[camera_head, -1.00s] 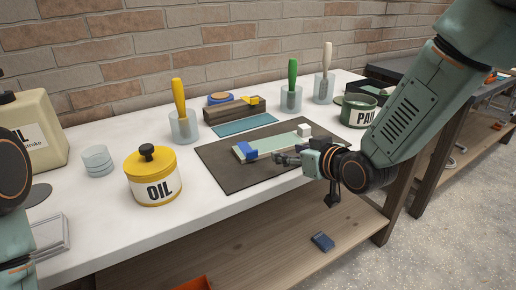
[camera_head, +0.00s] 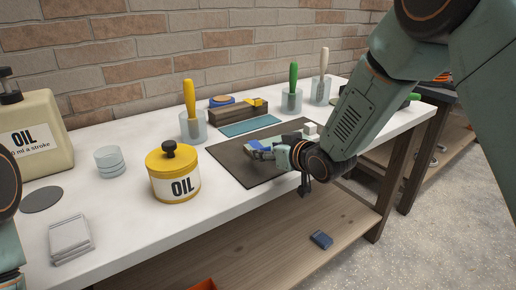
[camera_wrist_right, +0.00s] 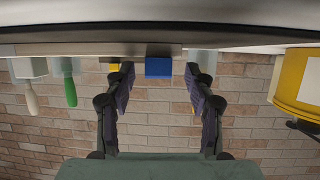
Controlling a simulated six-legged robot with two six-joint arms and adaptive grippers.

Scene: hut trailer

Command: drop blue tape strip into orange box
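The blue tape piece (camera_wrist_right: 158,67) shows in the right wrist view as a small blue block between and beyond my open fingers. In the head view the blue tape (camera_head: 256,143) is at the left end of a pale strip on the dark mat (camera_head: 232,168), partly covered by my gripper. My right gripper (camera_head: 260,153) is low over the mat beside it; in the wrist view the gripper (camera_wrist_right: 160,90) is open, its two fingers well apart. The orange box (camera_head: 203,284) is just visible at the bottom edge, below the bench. My left gripper is out of view.
On the white bench, the yellow oil can (camera_head: 174,178) stands left of the mat. Cups with yellow (camera_head: 190,105), green and white-handled tools and a wooden block (camera_head: 236,113) stand behind. A dark blue item (camera_head: 321,239) lies on the lower shelf.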

